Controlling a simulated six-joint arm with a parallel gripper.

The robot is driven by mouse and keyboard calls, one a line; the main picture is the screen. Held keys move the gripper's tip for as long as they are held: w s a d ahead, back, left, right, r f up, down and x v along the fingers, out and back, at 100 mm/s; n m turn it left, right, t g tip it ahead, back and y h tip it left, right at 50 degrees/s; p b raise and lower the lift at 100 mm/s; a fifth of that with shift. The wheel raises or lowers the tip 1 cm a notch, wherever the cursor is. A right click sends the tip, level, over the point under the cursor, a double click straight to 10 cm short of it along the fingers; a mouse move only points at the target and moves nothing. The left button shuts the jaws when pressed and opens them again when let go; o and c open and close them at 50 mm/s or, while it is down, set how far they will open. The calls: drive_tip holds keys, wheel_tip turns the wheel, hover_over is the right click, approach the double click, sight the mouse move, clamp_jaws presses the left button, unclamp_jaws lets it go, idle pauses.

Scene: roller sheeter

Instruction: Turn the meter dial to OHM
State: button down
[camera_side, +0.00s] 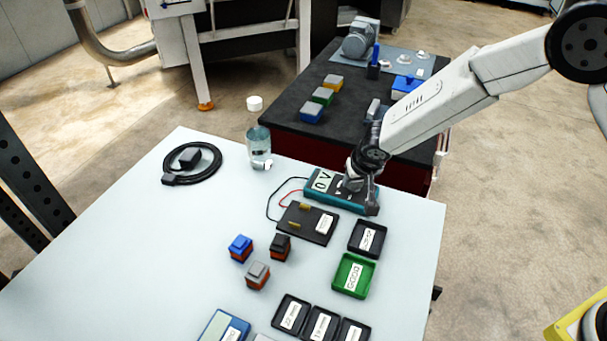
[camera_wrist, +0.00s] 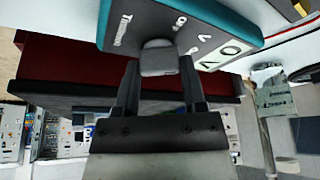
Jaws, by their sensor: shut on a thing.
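The meter (camera_side: 335,199) is a teal-edged box lying on the white table, with a display (camera_side: 322,181) that reads 0 V. It also fills the top of the wrist view (camera_wrist: 225,14), where its face appears upside down with small printed labels near the dial. The dial (camera_wrist: 158,56) is a grey rounded knob. My gripper (camera_wrist: 158,72) has a finger on each side of the dial and is shut on it. In the side view my gripper (camera_side: 361,184) is over the meter's right part and hides the dial. The dial's pointer cannot be made out.
A black test board (camera_side: 306,224) with leads lies in front of the meter. A black tray (camera_side: 368,238) and a green tray (camera_side: 354,275) are near. Several coloured blocks (camera_side: 257,276) stand to the left. A jar (camera_side: 259,148) stands behind.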

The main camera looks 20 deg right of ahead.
drive_tip(key=shift+w+a+m+g+h, duration=0.1)
drive_tip(key=shift+m+g+h, duration=0.4)
drive_tip(key=shift+m, duration=1.2)
drive_tip(key=shift+m+g+h, duration=0.2)
drive_tip(key=shift+m+h, duration=0.5)
drive_tip(key=shift+m, duration=1)
drive_tip(key=shift+c, duration=0.8)
unclamp_jaws()
drive_tip(key=shift+r, duration=0.15)
drive_tip(key=v, duration=0.7)
drive_tip(key=shift+r, duration=0.25)
